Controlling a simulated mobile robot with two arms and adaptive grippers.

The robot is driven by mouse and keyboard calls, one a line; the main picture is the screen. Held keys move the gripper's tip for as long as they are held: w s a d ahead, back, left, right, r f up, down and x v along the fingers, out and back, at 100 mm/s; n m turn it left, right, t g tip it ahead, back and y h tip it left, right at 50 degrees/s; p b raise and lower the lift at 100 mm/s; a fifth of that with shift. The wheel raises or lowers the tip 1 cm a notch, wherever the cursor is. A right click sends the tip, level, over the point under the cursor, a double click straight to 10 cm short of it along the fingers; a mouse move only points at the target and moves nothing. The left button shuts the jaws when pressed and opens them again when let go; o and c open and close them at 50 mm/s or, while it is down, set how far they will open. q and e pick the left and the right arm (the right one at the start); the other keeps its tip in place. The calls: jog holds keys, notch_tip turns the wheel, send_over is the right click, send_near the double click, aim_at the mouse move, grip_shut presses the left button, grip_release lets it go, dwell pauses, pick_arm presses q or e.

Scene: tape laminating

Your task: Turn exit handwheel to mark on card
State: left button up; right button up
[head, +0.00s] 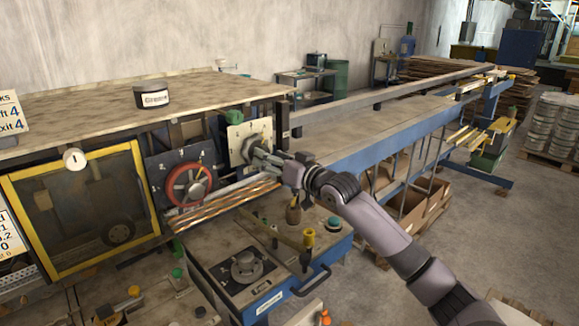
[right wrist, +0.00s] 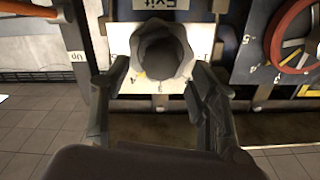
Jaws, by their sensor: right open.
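The exit handwheel is a grey lobed knob (right wrist: 162,52) on a white numbered dial plate (right wrist: 120,38), under a label reading "Exit" in the right wrist view. In the head view the dial plate (head: 236,133) stands upright on the machine front. My right gripper (head: 268,158) is at the knob. In the right wrist view its open fingers (right wrist: 162,72) stand on either side of the knob's near end; contact cannot be told. A "4" shows at the plate's near edge, with a small yellow mark beside it. A white card (head: 12,112) at the far left shows "4" on two lines, partly cut off. My left gripper is out of view.
A red-rimmed handwheel (head: 190,184) on a dark dial plate sits left of the exit plate. Copper-coloured strips (head: 225,205) run below. A blue bench (head: 270,292) with a knob and yellow-topped lever stands in front. A long conveyor table (head: 380,135) extends right.

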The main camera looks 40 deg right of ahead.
jog(key=s, duration=0.8)
jog(key=shift+s+d, duration=0.2)
jog(key=shift+d, duration=0.15)
